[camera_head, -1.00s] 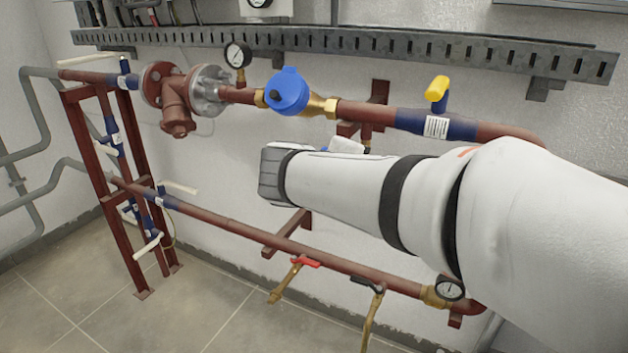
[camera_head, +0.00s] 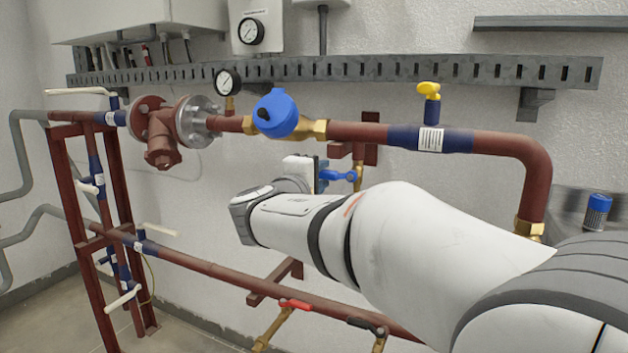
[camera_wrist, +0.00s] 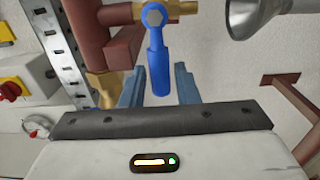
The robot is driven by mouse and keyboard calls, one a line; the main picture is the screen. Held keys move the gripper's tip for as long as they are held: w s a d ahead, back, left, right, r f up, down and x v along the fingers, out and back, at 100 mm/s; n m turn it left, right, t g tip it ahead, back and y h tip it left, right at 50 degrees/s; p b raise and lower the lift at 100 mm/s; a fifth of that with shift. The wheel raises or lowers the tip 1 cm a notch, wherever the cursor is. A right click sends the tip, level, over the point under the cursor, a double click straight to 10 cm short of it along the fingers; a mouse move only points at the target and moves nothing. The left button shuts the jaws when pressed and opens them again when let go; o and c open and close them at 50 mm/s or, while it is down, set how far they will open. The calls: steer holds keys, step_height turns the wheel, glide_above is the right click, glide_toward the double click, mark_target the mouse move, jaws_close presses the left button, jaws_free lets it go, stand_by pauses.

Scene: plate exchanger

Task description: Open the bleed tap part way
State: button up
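The bleed tap is a small brass valve (camera_wrist: 182,8) with a blue lever handle (camera_wrist: 157,62), at the top of the wrist view. In the head view the blue handle (camera_head: 340,176) shows just right of my gripper, below the main pipe. My gripper (camera_wrist: 157,72) is open. Its two blue-grey fingers stand on either side of the handle's free end, with a visible gap on each side. How deep the handle sits between them is hard to tell. My forearm hides the area below the tap in the head view.
The red-brown upper pipe (camera_head: 360,134) carries a blue water meter (camera_head: 276,113) and a yellow-handled valve (camera_head: 429,100). A perforated cable tray (camera_head: 420,70) runs above. A lower pipe (camera_head: 210,268) has red-handled and black-handled taps. A grey cone-shaped part (camera_wrist: 255,15) is close by in the wrist view.

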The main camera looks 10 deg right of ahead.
steer(key=shift+w+d, duration=0.4)
steer(key=shift+w, duration=0.15)
jaws_close()
